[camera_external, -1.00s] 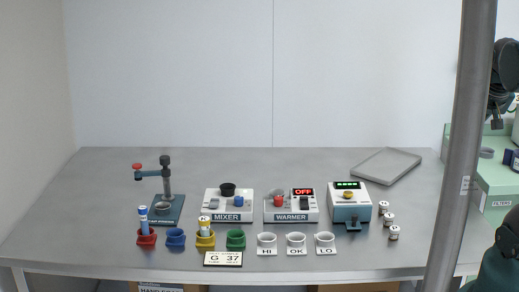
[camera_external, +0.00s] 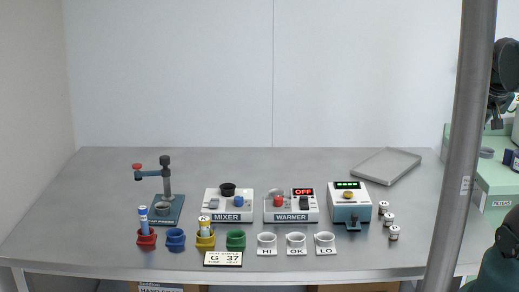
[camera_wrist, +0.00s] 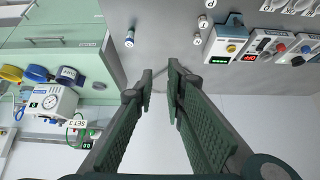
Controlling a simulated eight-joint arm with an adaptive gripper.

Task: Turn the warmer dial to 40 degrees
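The dial's setting is too small to read. In the external view only part of my arm shows at the right edge; the gripper's fingers are not visible there.
The mixer (camera_external: 229,205) stands left of the warmer and a box with a green display (camera_external: 349,202) right of it. Coloured cups and white HI, OK, LO cups (camera_external: 296,241) line the front. A sign (camera_external: 223,258) reads G 37. A grey tray (camera_external: 387,165) lies at back right; a pole (camera_external: 465,150) crosses the right.

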